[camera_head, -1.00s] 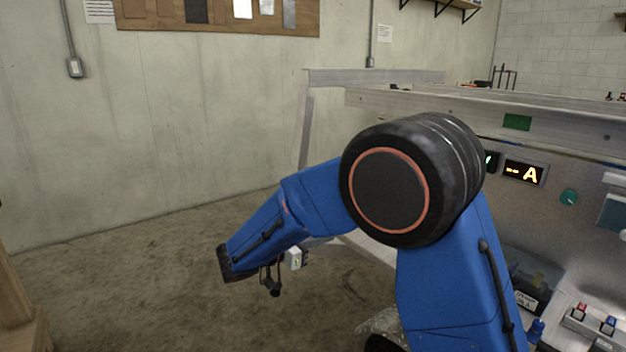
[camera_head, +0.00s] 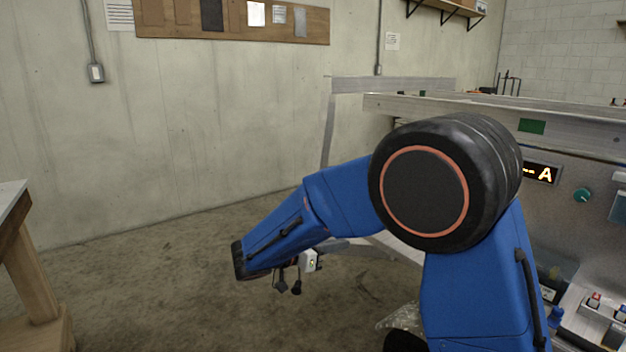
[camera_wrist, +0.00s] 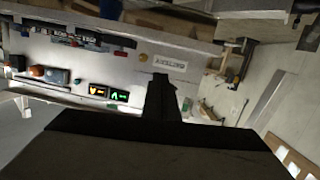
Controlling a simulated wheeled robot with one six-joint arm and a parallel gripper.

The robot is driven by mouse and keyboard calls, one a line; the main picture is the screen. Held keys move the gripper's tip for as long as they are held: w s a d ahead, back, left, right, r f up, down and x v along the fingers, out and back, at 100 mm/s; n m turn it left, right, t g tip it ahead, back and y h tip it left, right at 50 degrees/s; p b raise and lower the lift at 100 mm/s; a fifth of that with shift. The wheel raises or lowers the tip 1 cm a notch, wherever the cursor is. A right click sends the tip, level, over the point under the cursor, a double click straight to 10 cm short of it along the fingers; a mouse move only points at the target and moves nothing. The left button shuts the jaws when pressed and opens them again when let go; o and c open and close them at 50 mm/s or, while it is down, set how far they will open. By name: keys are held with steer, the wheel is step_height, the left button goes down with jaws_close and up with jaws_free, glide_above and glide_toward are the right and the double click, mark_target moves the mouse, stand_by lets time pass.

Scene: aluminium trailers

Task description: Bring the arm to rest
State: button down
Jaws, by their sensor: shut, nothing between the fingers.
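My gripper (camera_wrist: 160,82) shows in the wrist view as a dark narrow shape at the middle, its fingers together with nothing between them. In the head view my blue arm is bent over the large black joint, and its forearm slopes down to the left above the floor. Small dark parts hang under the forearm there; I cannot make out the fingers among them. Nothing is seen touching the gripper.
An aluminium trailer (camera_head: 480,104) with a lit display (camera_head: 541,173) stands close on the right, beside my arm. A wooden table (camera_head: 30,265) is at the left edge. Bare floor (camera_head: 150,290) lies between them, before a concrete wall (camera_head: 200,130).

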steer(key=s+d+r+n+g+y, duration=0.1)
steer(key=s+d+n+g+y, duration=0.15)
steer(key=s+d, duration=0.65)
steer(key=s+d+n+g+y, duration=0.15)
steer(key=s+d+g, duration=0.35)
steer(key=d, duration=0.7)
steer(key=s+f+n+t+y, duration=0.1)
steer(key=s+n+t+y, duration=0.1)
steer(key=s, duration=0.8)
steer(key=s+d+f+n+t+y, duration=0.1)
steer(key=s+n+t+y, duration=0.1)
steer(key=s+n+y, duration=0.2)
steer(key=shift+s+f+n+y, duration=0.3)
steer(key=shift+s+y, duration=1.4)
steer(key=shift+s, duration=1.9)
steer(key=shift+d, duration=0.1)
